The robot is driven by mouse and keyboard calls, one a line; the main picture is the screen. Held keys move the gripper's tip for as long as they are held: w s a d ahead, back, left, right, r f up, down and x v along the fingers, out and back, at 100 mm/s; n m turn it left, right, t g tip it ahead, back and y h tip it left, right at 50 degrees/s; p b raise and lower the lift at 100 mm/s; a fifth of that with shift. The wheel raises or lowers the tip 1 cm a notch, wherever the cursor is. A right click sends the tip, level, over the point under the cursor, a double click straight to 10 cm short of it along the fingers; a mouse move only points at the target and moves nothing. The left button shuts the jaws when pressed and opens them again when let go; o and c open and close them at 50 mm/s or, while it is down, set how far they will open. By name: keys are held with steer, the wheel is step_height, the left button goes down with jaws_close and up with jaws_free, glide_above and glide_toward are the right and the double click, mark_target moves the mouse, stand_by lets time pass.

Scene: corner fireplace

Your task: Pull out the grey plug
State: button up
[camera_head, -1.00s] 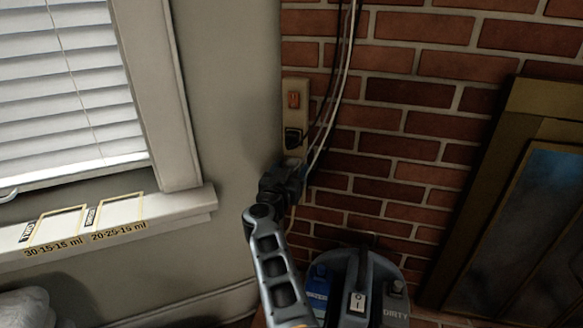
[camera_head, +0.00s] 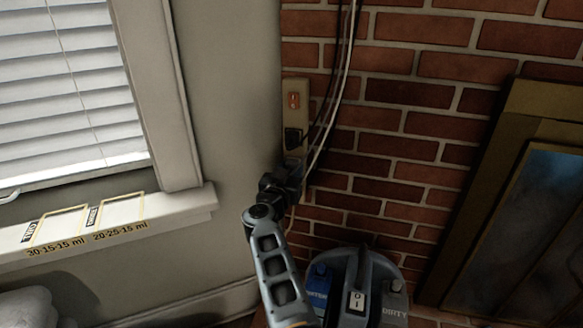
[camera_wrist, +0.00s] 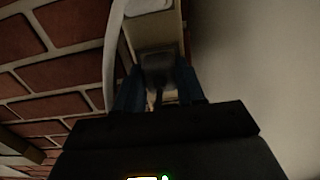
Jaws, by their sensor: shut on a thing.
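A beige power strip (camera_head: 296,118) stands upright in the corner beside the brick wall, with a lit orange switch (camera_head: 294,100) near its top. A black plug (camera_head: 293,138) sits in it below the switch. My gripper (camera_head: 293,166) is at the strip's lower part. In the wrist view, its blue fingers (camera_wrist: 157,78) are shut on the grey plug (camera_wrist: 158,64), which looks dark between them. The gripper hides the grey plug in the head view. I cannot tell whether the plug is still seated in its socket.
Black and white cables (camera_head: 338,95) hang along the brick wall just right of the strip. A vacuum-like machine (camera_head: 365,285) with a blue container stands below. A window sill (camera_head: 185,212) juts out at left, and a dark framed fireplace (camera_head: 515,210) is at right.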

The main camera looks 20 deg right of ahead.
jaws_close()
steer(key=shift+s+a, duration=0.1)
steer(key=shift+p+v, duration=2.8)
steer(key=shift+v, duration=0.05)
steer(key=shift+s, duration=0.1)
steer(key=s+f+n+t+y+p, duration=0.1)
steer(key=s+f+n+y+p, duration=0.1)
steer(key=s, duration=0.6)
steer(key=s+d+f+n+t+y+p, duration=0.1)
steer(key=s+f+n+y+p, duration=0.1)
steer(key=s+y, duration=0.3)
steer(key=s+d+f+n+t+y+p, duration=0.1)
steer(key=s+f+n+y+p, duration=0.1)
steer(key=s, duration=1)
steer(key=shift+d+n+y+p, duration=0.25)
steer(key=shift+n+y+p, duration=0.35)
steer(key=shift+y+p, duration=0.2)
steer(key=shift+a, duration=0.1)
